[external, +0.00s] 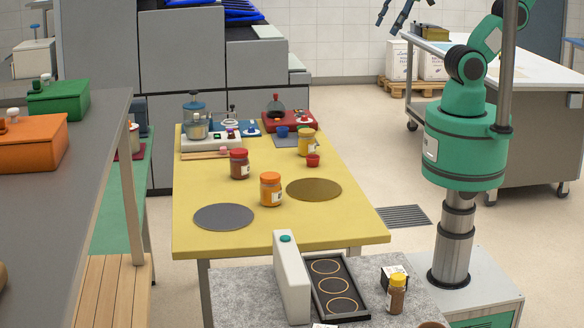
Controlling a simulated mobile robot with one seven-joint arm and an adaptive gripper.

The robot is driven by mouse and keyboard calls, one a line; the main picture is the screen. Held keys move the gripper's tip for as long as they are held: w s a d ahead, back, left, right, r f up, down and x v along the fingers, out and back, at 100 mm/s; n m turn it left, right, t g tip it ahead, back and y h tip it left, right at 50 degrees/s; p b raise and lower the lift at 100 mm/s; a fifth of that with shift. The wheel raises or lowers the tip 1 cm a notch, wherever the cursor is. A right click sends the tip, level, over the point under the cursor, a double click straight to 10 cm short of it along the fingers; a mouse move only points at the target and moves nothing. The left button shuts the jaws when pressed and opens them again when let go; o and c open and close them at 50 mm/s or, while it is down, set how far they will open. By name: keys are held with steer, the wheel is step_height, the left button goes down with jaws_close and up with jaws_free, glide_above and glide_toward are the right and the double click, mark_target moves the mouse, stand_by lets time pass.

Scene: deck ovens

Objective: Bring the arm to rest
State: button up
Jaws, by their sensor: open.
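My green arm (464,105) stands on a grey column at the right of the external view. It is raised, well above the tables. My gripper (392,14) is at the top edge of the picture, and part of the wrist above it is cut off. Its dark fingers are apart, and I see nothing between them. It hangs in the air, away from the yellow table (285,245) and everything on it.
The yellow table bears an orange-lidded jar (270,189), a red-lidded jar (239,164), a grey disc (224,217) and a brown disc (314,189). A grey counter with a black tray (334,300) stands in front. A white-topped table (530,85) stands behind my arm.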

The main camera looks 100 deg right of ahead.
steer(key=shift+s+d+f, duration=0.1)
steer(key=shift+s+f, duration=0.1)
steer(key=shift+f, duration=0.1)
step_height(320, 180, down, 6)
steer(key=b, duration=0.6)
steer(key=shift+f+b, duration=0.2)
steer(key=shift+b, duration=0.1)
